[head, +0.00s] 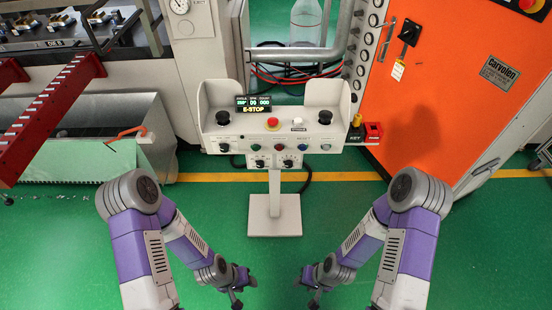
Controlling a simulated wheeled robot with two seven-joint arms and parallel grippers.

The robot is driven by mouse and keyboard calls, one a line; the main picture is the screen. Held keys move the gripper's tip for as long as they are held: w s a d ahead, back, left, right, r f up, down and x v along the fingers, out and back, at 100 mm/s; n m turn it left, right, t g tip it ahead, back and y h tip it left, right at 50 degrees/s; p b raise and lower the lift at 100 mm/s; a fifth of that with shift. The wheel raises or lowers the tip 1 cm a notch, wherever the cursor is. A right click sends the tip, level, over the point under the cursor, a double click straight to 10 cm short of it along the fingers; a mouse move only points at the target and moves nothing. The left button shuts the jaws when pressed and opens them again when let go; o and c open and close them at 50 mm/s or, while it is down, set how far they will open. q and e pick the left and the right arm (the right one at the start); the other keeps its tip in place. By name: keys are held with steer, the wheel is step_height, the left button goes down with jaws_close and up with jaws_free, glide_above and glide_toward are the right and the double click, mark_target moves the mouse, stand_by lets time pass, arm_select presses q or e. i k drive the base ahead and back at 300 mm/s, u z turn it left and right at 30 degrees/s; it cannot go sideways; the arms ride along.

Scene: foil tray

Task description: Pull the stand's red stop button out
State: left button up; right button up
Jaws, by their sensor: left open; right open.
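The stand (274,205) is a pale control console on a single post with a square foot, upright in the middle of the head view. I cannot tell from this angle how far the button is pressed. My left gripper (241,290) is open and empty, low in the view in front of the stand's foot. My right gripper (309,289) is open and empty, to the right of it. Both are well apart from the console.
Black knobs (223,118) stand at both ends of the console, inside raised side guards. An orange cabinet (440,100) stands at the right, a grey machine with red rails (50,115) at the left. The green floor (220,200) before the stand is clear.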

mark_target(271, 122)
steer(key=k, duration=0.65)
steer(key=u, duration=0.3)
steer(key=i, duration=0.8)
steer(key=z, duration=0.6)
steer(key=i, duration=0.65)
steer(key=z, duration=0.75)
